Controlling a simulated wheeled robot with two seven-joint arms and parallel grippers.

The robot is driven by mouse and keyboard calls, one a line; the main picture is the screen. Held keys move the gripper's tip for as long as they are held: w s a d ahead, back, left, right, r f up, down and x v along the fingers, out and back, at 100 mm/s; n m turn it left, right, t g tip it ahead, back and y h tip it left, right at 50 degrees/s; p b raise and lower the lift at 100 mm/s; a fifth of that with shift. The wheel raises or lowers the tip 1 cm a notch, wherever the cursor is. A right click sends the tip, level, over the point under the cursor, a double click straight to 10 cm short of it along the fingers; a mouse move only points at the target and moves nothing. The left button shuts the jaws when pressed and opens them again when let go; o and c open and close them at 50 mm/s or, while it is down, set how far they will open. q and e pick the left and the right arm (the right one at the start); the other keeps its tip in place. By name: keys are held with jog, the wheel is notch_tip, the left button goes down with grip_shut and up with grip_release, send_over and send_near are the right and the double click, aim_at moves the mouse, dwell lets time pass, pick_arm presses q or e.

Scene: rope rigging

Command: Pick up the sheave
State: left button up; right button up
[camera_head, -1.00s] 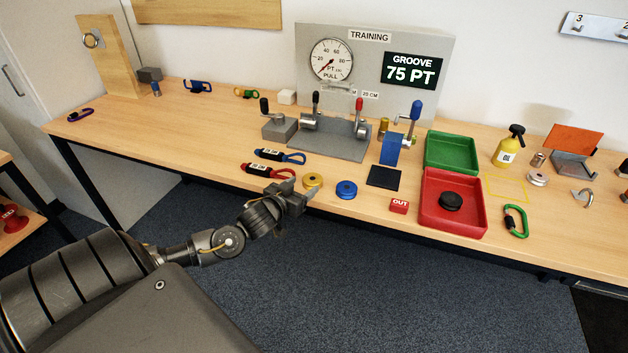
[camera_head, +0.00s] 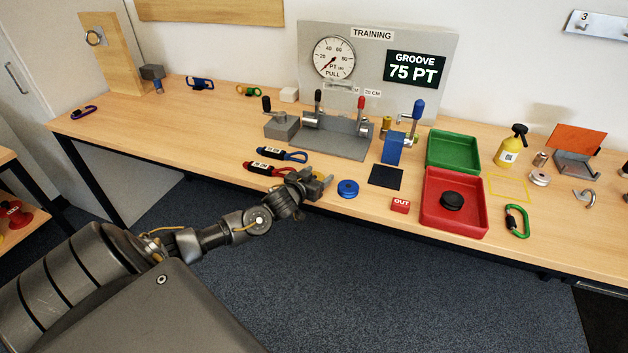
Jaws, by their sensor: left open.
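Several round sheave-like discs are on the wooden bench. A yellow one (camera_head: 318,176) near the front edge is mostly hidden behind my left gripper (camera_head: 321,184). The gripper is open and right at the yellow disc; I cannot tell whether the fingers touch it or sit around it. A blue disc (camera_head: 348,188) lies flat just to the right of the gripper. A black disc (camera_head: 451,201) lies in the red tray (camera_head: 475,226). A grey metal disc (camera_head: 540,179) lies farther right. My right gripper is not in view.
A black square pad (camera_head: 386,176) and a red OUT block (camera_head: 401,205) are to the right. The gauge rig (camera_head: 335,138) stands behind. The bench's left part is mostly clear.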

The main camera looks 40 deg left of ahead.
pick_arm(q)
jog(key=shift+c, duration=0.4)
jog(key=c, duration=0.6)
jog(key=shift+r, duration=0.3)
notch_tip(320, 180, up, 2)
jog(key=shift+r, duration=0.1)
jog(key=s+d+r+b, duration=0.1)
jog(key=s+d+r, duration=0.1)
jog(key=d+r, duration=0.1)
jog(key=s+d+r+b, duration=0.1)
jog(key=s+d+r, duration=0.2)
jog(key=d, duration=0.1)
jog(key=s+d+r+b, duration=0.1)
jog(key=s+d+r, duration=0.2)
jog(key=d+r, duration=0.1)
jog(key=shift+d+r, duration=0.1)
jog(key=shift+d, duration=0.05)
jog(key=shift+r, duration=0.15)
